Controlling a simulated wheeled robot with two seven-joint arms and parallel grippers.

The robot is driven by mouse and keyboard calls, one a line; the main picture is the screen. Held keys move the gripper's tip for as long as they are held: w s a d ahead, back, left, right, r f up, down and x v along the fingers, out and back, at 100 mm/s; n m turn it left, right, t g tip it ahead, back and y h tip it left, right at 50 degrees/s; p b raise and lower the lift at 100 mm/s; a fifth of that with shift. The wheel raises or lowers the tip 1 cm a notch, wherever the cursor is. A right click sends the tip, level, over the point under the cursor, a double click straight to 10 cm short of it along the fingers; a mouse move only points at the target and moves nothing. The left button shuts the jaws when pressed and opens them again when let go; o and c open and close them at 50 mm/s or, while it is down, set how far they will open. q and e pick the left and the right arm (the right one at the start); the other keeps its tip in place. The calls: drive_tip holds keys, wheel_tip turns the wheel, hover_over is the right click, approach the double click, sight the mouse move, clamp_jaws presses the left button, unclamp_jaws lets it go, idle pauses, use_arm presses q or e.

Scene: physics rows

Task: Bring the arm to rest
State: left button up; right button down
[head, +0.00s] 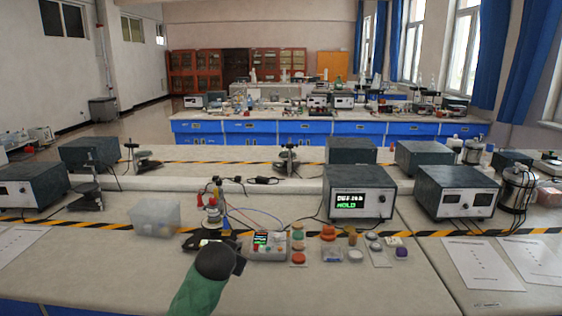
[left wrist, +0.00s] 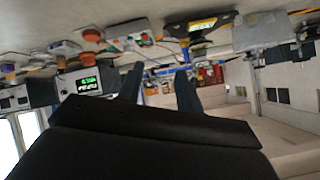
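My left arm with its green sleeve rises from the bottom of the head view, and its dark gripper (head: 238,258) is over the front of the bench, just before a small red-and-white device. In the left wrist view the two dark fingers of the gripper (left wrist: 160,78) stand apart with nothing between them. That view is upside down. My right gripper is in neither view.
The bench holds a clear plastic box (head: 155,218), a red-and-white device (head: 268,246), small coloured containers (head: 328,233) and a power unit with a green display (head: 358,196). Cables lie behind.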

use_arm(q)
drive_tip(key=s+a+f+n+g+h, duration=0.15)
drive_tip(key=s+f+g, duration=0.35)
drive_tip(key=s+f, duration=2)
drive_tip(key=s+f+g, duration=0.2)
drive_tip(key=s+f, duration=0.5)
drive_tip(key=s, duration=0.3)
drive_tip(key=s+f+n+g, duration=0.1)
drive_tip(key=s+f+g, duration=0.1)
drive_tip(key=s+f, duration=0.5)
drive_tip(key=s, duration=0.3)
drive_tip(key=shift+f+g, duration=0.15)
drive_tip(key=shift+g, duration=0.15)
